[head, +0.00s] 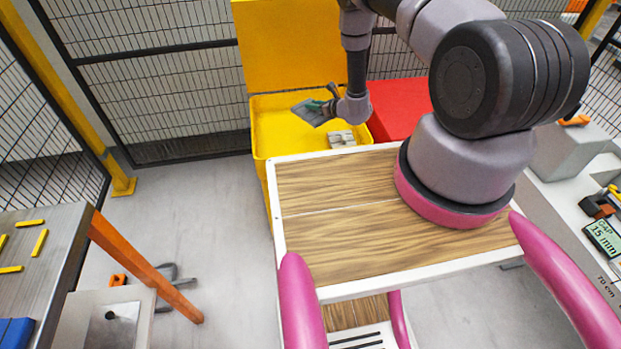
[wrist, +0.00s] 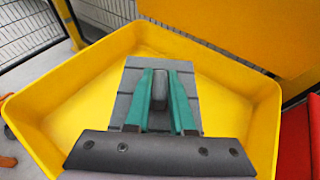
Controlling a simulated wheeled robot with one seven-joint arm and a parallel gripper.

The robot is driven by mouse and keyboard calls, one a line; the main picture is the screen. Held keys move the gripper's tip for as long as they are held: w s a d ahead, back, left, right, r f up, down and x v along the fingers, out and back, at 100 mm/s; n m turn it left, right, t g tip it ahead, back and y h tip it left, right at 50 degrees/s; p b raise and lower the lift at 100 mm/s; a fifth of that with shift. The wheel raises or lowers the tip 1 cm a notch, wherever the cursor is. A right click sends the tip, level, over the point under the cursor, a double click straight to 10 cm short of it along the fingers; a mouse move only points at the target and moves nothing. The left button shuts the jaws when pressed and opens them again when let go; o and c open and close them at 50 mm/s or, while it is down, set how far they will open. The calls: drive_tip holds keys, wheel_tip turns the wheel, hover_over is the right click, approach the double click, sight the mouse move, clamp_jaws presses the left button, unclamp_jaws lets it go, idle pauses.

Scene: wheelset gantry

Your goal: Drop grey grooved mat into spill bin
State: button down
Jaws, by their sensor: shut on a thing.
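The grey grooved mat (wrist: 125,100) is in my gripper, over the yellow spill bin (wrist: 45,97). Two teal fingers (wrist: 161,95) are shut on a raised dark grey part in the middle of the mat. In the head view my gripper (head: 326,104) holds the mat (head: 308,114) tilted inside the outline of the bin (head: 265,130). The bin's tall yellow back panel rises behind. The gap between mat and bin floor cannot be judged. The gripper's dark palm hides the near part of the bin in the wrist view.
A light grey blocky piece (head: 342,139) shows at the bin's near side. A red container (head: 402,108) stands right of the bin. My wood-topped deck lies in front. Mesh fencing (head: 160,95) closes the back. Clear floor (head: 200,210) lies left, beside a workbench (head: 45,240).

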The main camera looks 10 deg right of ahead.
drive_tip(key=c, duration=0.7)
unclamp_jaws()
drive_tip(key=v, duration=1)
drive_tip(key=shift+s+d+r, duration=0.15)
drive_tip(key=shift+s, duration=0.2)
